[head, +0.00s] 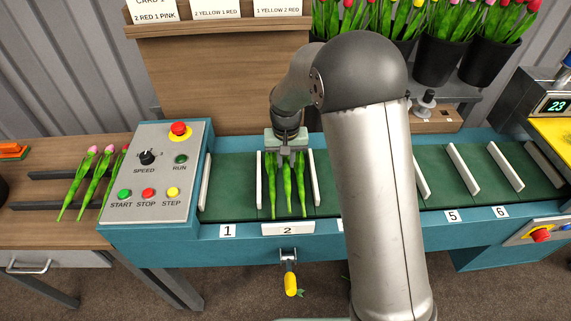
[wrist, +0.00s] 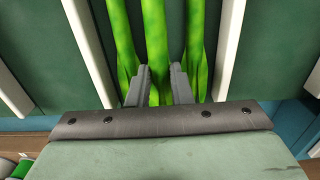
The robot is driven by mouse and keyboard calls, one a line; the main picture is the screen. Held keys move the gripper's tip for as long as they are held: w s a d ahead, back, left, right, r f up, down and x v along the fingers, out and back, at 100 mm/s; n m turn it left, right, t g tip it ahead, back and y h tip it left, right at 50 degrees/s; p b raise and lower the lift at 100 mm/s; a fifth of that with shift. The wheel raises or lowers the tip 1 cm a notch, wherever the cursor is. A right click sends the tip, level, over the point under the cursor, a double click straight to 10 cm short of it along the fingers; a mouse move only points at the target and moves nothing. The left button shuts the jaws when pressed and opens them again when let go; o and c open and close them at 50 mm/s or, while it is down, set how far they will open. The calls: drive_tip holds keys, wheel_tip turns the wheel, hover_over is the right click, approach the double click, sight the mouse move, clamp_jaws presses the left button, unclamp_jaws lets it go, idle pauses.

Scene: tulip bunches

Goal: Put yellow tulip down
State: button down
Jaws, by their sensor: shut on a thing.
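My gripper (head: 287,151) is over bay 2 of the green conveyor. In the wrist view my gripper (wrist: 160,78) has its two grey fingers on either side of the middle of three green stems and is shut on it. I take this held tulip (wrist: 155,40) to be the yellow one, but its bloom is hidden in both views. The other two tulips lie to its left (wrist: 121,40) and right (wrist: 195,40) in the same bay. In the head view the three tulips' leaves (head: 288,190) hang toward the bay's front edge. Whether the held stem touches the belt I cannot tell.
White dividers (head: 259,180) bound bay 2. Bays at the right, near labels 5 (head: 453,215) and 6 (head: 501,212), look empty. A control box (head: 158,172) stands at left, with pink tulips (head: 90,180) beyond it. Black tulip buckets (head: 440,60) stand behind.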

drive_tip(key=shift+s+a+f, duration=0.1)
drive_tip(key=shift+f, duration=1.1)
drive_tip(key=shift+f, duration=0.25)
drive_tip(key=c, duration=1.6)
unclamp_jaws()
drive_tip(key=shift+r, duration=0.1)
